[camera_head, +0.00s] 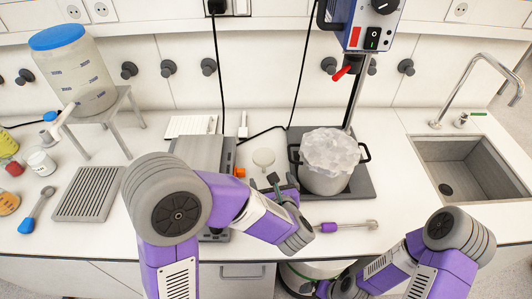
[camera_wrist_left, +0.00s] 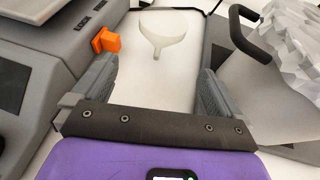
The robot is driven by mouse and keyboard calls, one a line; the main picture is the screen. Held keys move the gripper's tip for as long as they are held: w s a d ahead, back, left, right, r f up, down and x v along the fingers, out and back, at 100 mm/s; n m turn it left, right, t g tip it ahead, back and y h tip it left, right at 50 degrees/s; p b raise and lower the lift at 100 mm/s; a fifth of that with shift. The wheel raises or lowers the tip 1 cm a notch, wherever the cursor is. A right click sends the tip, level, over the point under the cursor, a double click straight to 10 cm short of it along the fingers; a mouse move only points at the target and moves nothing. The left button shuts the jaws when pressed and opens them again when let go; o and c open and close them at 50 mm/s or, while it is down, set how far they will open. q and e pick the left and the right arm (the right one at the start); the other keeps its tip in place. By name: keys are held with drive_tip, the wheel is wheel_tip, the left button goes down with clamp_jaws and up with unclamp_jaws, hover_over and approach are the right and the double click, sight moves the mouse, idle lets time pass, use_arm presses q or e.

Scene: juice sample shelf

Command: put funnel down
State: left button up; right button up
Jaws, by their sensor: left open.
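The white funnel (camera_head: 263,158) is on the white counter between the scale and the pot. In the left wrist view the funnel (camera_wrist_left: 163,30) shows beyond my fingertips, with its narrow spout toward me. My left gripper (camera_head: 272,182) is open, and its two fingers (camera_wrist_left: 160,82) stand wide apart with nothing between them. The funnel is apart from both fingers. My right arm is at the lower right of the head view, and its hand (camera_head: 322,289) is cut off by the bottom edge, with its fingers not clearly shown.
A grey scale with an orange knob (camera_wrist_left: 106,41) is close left of the funnel. A pot (camera_head: 325,182) topped by a crumpled clear bag stands right on a dark stirrer base. A purple-handled whisk (camera_head: 345,226) lies in front. A blue-lidded tank (camera_head: 75,75) stands far left, a sink right.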

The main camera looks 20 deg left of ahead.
sight(266, 165)
use_arm(q)
drive_tip(key=w+a, duration=0.1)
drive_tip(key=w, duration=0.1)
drive_tip(key=w+a, duration=0.1)
drive_tip(key=w, duration=0.1)
drive_tip(key=w+a, duration=0.1)
drive_tip(key=w, duration=0.1)
drive_tip(key=shift+a, duration=0.1)
drive_tip(key=x, duration=0.5)
drive_tip(key=shift+w+a+r, duration=0.15)
drive_tip(key=shift+w+r, duration=0.15)
drive_tip(key=shift+c, duration=0.3)
drive_tip(key=c, duration=1)
